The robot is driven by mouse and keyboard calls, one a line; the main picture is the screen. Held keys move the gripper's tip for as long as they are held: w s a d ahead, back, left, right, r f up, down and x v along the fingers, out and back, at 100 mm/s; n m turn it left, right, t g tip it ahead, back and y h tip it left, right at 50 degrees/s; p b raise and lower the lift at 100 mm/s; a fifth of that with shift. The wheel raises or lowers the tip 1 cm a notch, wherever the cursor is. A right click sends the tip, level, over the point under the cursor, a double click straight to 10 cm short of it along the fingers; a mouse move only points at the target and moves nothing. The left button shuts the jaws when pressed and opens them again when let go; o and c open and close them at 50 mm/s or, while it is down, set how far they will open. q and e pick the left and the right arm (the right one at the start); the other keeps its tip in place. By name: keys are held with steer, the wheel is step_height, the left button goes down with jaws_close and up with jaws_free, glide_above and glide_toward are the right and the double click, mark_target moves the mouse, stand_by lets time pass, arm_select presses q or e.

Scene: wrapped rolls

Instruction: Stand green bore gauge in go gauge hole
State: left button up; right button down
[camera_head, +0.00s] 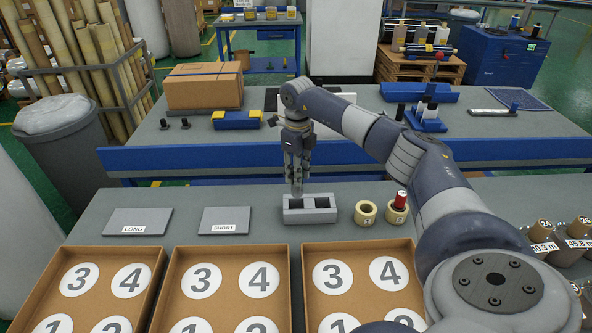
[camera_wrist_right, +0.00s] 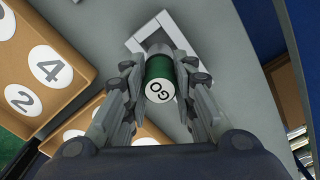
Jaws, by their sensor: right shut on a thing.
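My right gripper (camera_head: 297,178) is shut on the green bore gauge (camera_wrist_right: 158,72), whose green end carries a GO label in the right wrist view. The gauge's grey plug end points down toward the grey gauge block (camera_head: 311,216). The block has two square openings, and the gauge is at the left one; I cannot tell whether its tip is inside or just above. The block also shows in the wrist view (camera_wrist_right: 137,42), partly hidden by the gauge. My left gripper is not in view.
Two wrapped rolls stand right of the block: an open one (camera_head: 365,213) and one with a red-topped gauge (camera_head: 401,199). LONG (camera_head: 138,220) and SHORT (camera_head: 223,220) plates lie left. Numbered cardboard trays (camera_head: 167,256) line the front. Grey table between plates and block is clear.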

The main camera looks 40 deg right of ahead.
mark_target(296, 193)
steer(key=shift+f+b, duration=0.3)
steer(key=shift+f, duration=0.3)
step_height(296, 193, down, 3)
steer(key=b, duration=0.2)
steer(key=shift+a+f+b, duration=0.1)
steer(key=shift+f+b, duration=0.05)
steer(key=shift+b, duration=0.25)
steer(key=shift+f, duration=0.3)
steer(key=shift+f+b, duration=0.35)
steer(key=shift+f, duration=0.35)
steer(key=shift+w+f, duration=0.1)
steer(key=shift+f, duration=0.3)
steer(key=shift+f, duration=0.3)
steer(key=c, duration=1.3)
jaws_free()
steer(key=shift+o, duration=0.3)
